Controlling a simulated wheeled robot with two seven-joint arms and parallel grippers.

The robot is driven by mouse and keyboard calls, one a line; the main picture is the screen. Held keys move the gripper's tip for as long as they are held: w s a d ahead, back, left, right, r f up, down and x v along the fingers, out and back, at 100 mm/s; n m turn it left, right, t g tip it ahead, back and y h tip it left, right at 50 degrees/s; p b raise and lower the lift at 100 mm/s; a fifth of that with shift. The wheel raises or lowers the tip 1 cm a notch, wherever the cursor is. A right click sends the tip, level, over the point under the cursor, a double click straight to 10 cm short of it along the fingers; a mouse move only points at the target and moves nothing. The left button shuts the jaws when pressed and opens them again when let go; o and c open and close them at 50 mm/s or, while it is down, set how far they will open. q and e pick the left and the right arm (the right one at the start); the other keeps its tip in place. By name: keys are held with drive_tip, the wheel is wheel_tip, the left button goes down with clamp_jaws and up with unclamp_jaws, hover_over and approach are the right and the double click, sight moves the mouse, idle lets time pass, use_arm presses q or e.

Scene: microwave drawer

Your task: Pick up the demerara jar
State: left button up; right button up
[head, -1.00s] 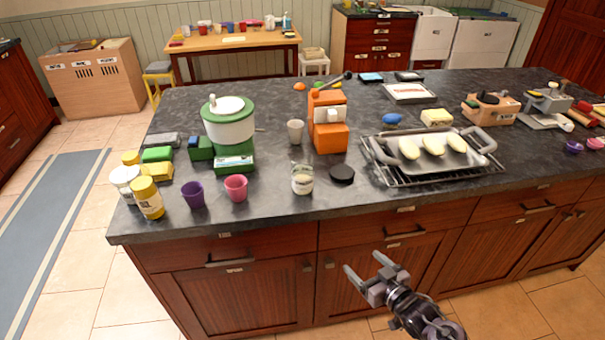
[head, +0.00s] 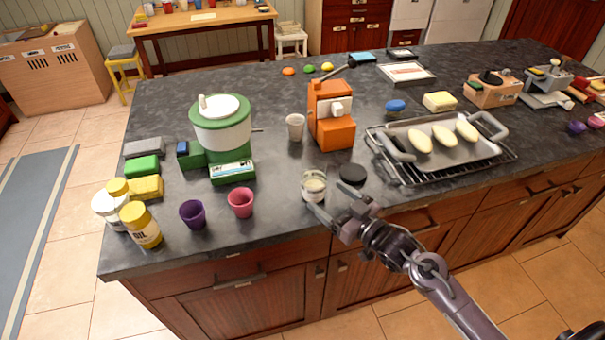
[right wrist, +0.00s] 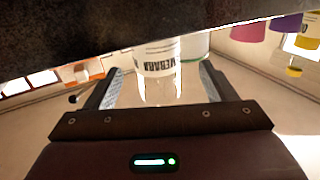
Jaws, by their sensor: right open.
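The demerara jar (head: 314,186), a small clear glass jar with a white label and pale contents, stands upright near the counter's front edge in the head view. My right gripper (head: 328,197) is open, with its fingertips at the jar's near right side. In the right wrist view the jar (right wrist: 159,62) appears inverted, with part of its label readable, between the spread fingers of the right gripper (right wrist: 158,82). I cannot tell whether the fingers touch it. My left gripper is not in view.
A black round lid (head: 352,174) lies just right of the jar. A pink cup (head: 240,203) and purple cup (head: 193,214) stand to the left. An orange machine (head: 331,118) is behind, and a wire rack with a tray (head: 402,165) is to the right.

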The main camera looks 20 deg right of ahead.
sight(323, 188)
drive_tip(key=shift+w+a+r, duration=0.15)
drive_tip(key=shift+w+a, duration=0.05)
drive_tip(key=shift+w, duration=0.2)
drive_tip(key=shift+r+p+x, duration=0.2)
drive_tip(key=shift+p+x, duration=0.5)
drive_tip(key=shift+x, duration=0.3)
drive_tip(key=x, duration=0.2)
drive_tip(key=p+x, duration=0.1)
drive_tip(key=x, duration=0.1)
drive_tip(key=shift+w+d+f, duration=0.1)
drive_tip(key=shift+d+f, duration=0.1)
drive_tip(key=shift+f, duration=0.1)
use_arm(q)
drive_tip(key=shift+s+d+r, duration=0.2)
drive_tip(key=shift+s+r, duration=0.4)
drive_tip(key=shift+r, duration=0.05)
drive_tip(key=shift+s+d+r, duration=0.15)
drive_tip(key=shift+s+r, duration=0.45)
use_arm(e)
drive_tip(key=c, duration=1.1)
drive_tip(key=shift+r, duration=0.15)
use_arm(q)
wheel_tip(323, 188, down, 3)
drive_tip(key=b, duration=0.2)
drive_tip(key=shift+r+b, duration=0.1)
drive_tip(key=shift+b, duration=0.3)
use_arm(e)
wheel_tip(323, 188, up, 20)
drive_tip(key=shift+f, duration=0.15)
